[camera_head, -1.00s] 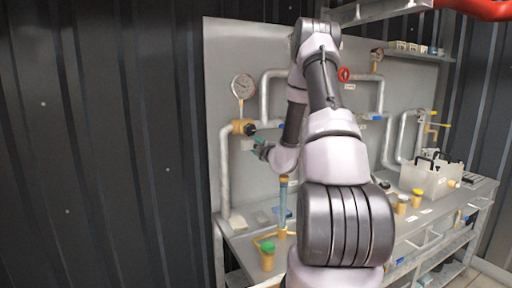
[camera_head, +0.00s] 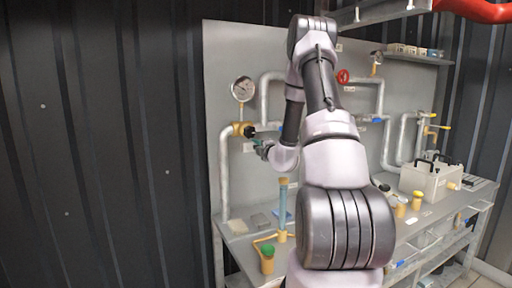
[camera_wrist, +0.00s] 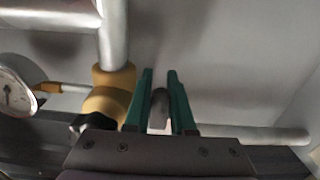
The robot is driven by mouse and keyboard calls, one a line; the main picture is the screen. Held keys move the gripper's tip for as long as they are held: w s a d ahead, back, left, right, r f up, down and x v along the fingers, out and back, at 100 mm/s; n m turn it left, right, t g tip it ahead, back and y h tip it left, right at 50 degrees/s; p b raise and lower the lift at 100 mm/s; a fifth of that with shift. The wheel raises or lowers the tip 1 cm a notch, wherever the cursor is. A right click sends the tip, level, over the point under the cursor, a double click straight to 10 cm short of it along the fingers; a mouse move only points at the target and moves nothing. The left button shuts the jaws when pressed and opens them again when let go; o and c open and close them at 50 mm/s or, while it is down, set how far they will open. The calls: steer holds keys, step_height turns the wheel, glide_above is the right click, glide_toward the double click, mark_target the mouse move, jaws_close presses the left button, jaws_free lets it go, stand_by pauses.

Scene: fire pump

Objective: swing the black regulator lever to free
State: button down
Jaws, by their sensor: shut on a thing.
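The brass regulator (camera_head: 239,128) sits on the pipe at the left of the panel, below the round gauge. Its black lever (camera_head: 250,131) shows as a small dark shape on its right side. My gripper (camera_head: 262,149) is just below and right of it. In the wrist view, a black part (camera_wrist: 90,123) shows beside the brass body (camera_wrist: 108,100). The green fingers of my gripper (camera_wrist: 161,100) are close together around a dark grey rounded piece (camera_wrist: 158,104). I cannot tell whether this piece is the lever's end; its link to the regulator is hidden.
The gauge (camera_head: 243,89) is just above the regulator. Grey pipes (camera_head: 265,100) run beside it on the panel. A clear blue tube (camera_head: 283,206) and a green-capped brass fitting (camera_head: 267,258) stand on the bench below. A grey box (camera_head: 418,181) stands on the right.

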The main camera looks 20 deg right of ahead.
steer(key=c, duration=0.8)
jaws_free()
steer(key=shift+o, duration=0.2)
steer(key=s, duration=1.1)
steer(key=shift+d, duration=0.2)
steer(key=shift+w, duration=0.1)
